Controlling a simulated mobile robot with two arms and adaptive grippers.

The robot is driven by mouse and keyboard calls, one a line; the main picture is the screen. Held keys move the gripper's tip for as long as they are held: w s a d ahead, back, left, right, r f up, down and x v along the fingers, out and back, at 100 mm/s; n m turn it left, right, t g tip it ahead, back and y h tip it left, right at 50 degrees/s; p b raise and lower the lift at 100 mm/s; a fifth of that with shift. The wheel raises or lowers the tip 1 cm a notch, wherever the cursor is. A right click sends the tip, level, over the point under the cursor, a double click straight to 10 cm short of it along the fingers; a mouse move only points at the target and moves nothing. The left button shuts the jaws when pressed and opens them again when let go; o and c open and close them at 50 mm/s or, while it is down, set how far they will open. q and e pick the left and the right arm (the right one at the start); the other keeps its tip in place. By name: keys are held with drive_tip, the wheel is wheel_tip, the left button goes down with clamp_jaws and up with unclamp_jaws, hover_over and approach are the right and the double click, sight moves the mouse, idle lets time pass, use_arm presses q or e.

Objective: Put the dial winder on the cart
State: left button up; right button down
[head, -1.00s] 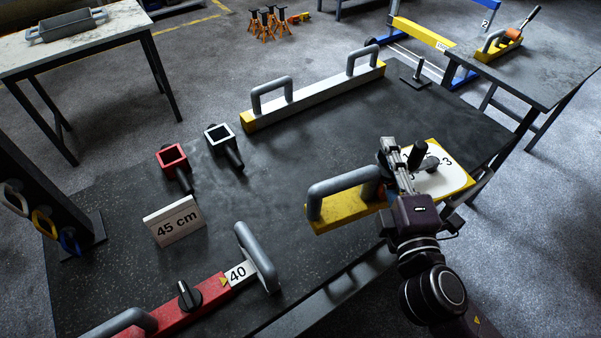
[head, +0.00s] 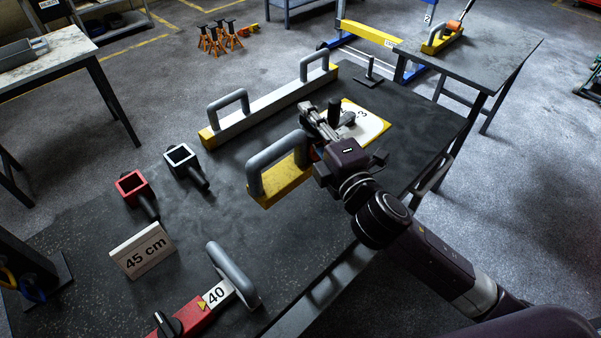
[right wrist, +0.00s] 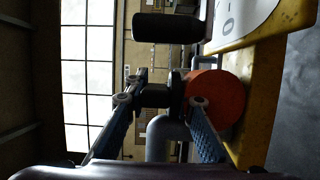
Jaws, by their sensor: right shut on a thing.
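The dial winder, a yellow block (head: 282,186) with a grey loop handle, an orange disc and a white numbered plate (head: 372,127), is over the near dark top (head: 225,230). A grey side rail shows below this top's right edge; I cannot tell whether this is the cart. My right gripper (head: 318,122) is shut on the winder between handle and plate. In the right wrist view its fingers (right wrist: 162,110) flank a dark part beside the orange disc (right wrist: 216,98). Whether the winder touches the top is unclear. My left gripper is out of view.
A white bar (head: 268,107) with yellow ends and two handles lies behind the winder. A second dark table (head: 475,62) stands at back right.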

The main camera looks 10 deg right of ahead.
wheel_tip(320, 180, down, 10)
drive_tip(key=shift+f+b, duration=0.2)
drive_tip(key=shift+b, duration=0.8)
drive_tip(key=shift+f+b, duration=0.7)
drive_tip(key=shift+f, duration=1.45)
drive_tip(key=shift+f, duration=0.2)
drive_tip(key=c, duration=1.8)
unclamp_jaws()
drive_tip(key=shift+f, duration=0.1)
drive_tip(key=shift+c, duration=0.2)
drive_tip(key=shift+o, duration=1.1)
